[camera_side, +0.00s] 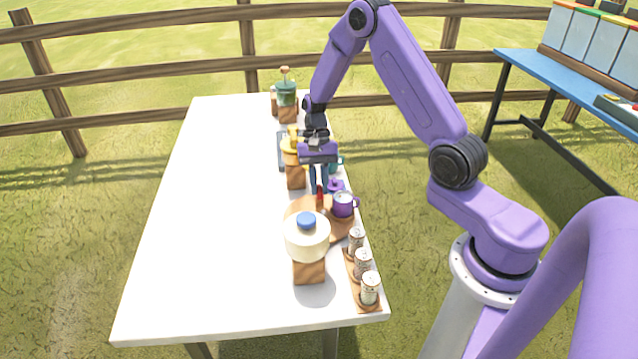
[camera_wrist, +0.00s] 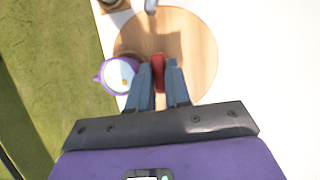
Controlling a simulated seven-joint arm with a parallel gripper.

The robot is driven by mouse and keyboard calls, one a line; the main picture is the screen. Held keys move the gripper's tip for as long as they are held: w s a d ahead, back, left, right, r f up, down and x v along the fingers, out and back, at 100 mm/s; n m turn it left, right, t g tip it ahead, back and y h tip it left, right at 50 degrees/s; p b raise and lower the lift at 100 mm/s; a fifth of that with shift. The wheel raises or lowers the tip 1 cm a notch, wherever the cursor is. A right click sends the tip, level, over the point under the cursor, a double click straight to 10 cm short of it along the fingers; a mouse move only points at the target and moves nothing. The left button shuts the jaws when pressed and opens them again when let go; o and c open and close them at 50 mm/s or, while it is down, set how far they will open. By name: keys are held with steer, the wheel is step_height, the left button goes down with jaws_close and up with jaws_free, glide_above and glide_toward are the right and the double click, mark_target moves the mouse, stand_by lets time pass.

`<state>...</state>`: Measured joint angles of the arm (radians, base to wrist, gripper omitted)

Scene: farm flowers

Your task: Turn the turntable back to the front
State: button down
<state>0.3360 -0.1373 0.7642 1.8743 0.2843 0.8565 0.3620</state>
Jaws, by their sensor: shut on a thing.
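The turntable (camera_side: 341,229) is a round wooden disc near the table's right edge, partly hidden by the cream jar in the side view. It fills the upper middle of the wrist view (camera_wrist: 198,48). A small red handle (camera_wrist: 158,62) stands on it. My gripper (camera_side: 319,190) points down over the disc and is shut on the red handle, with a blue-grey finger on each side. A purple mug (camera_side: 343,205) with a pale inside is at the disc's edge, left of the fingers in the wrist view (camera_wrist: 118,74).
A cream jar with a blue lid (camera_side: 306,238) on a wooden block stands close in front. A wooden rack (camera_side: 366,298) holds three cans at the right edge. Yellow and green dispensers (camera_side: 287,94) stand farther back. The left of the white table (camera_side: 205,240) is clear.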

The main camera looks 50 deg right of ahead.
steer(key=shift+w+r, duration=0.1)
steer(key=c, duration=1.1)
jaws_free()
steer(key=shift+o, duration=0.2)
steer(key=v, duration=1.7)
steer(key=shift+r, duration=0.2)
